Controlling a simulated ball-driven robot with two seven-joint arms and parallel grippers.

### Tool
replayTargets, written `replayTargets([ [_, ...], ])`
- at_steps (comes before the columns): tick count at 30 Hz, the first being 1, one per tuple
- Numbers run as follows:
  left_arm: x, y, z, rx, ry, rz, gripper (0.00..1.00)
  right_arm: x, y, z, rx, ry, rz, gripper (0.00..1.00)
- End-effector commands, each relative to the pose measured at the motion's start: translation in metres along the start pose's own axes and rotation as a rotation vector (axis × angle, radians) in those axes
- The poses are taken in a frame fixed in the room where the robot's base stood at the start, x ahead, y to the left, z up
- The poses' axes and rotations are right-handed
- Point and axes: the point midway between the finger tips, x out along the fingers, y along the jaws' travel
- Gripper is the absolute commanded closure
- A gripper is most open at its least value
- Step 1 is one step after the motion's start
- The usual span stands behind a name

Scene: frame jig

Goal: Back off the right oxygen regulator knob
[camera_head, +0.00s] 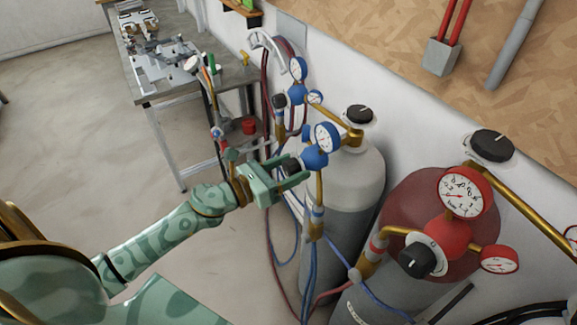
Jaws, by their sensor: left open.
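The right oxygen regulator (316,157) is the nearer blue one, with a white-faced gauge (327,137), on a grey cylinder (346,185). Its dark knob (291,165) faces left toward my arm. My left gripper (295,169) is open, with its green fingers on either side of the knob. I cannot tell whether the fingers touch the knob, which they partly hide. A second blue regulator (297,94) with its own dark knob (279,101) stands farther back. My right gripper is not in view.
A red regulator (447,235) with a black knob (424,257) sits on a dark red-topped cylinder (404,205) at the right. Hoses (311,275) hang below the regulators. A metal workbench (172,88) stands behind left. The floor at left is clear.

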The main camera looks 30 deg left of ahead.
Motion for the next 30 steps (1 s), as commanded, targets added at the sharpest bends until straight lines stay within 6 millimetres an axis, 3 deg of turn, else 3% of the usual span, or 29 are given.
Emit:
replayTargets([
  [5, 0.0, 0.0, 0.0, 0.0, 0.0, 0.0, 0.41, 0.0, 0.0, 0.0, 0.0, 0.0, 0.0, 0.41],
  [10, 0.0, 0.0, 0.0, 0.0, 0.0, 0.0, 0.82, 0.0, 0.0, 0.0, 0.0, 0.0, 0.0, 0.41],
  [11, 0.0, 0.0, 0.0, 0.0, 0.0, 0.0, 0.85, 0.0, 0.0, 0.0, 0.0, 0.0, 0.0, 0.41],
  [22, 0.0, 0.0, 0.001, -0.045, -0.001, 0.0, 0.85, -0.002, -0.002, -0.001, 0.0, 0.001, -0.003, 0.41],
  [30, 0.0, 0.0, 0.002, -0.217, -0.001, 0.0, 0.85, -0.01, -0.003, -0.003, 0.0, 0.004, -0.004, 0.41],
])
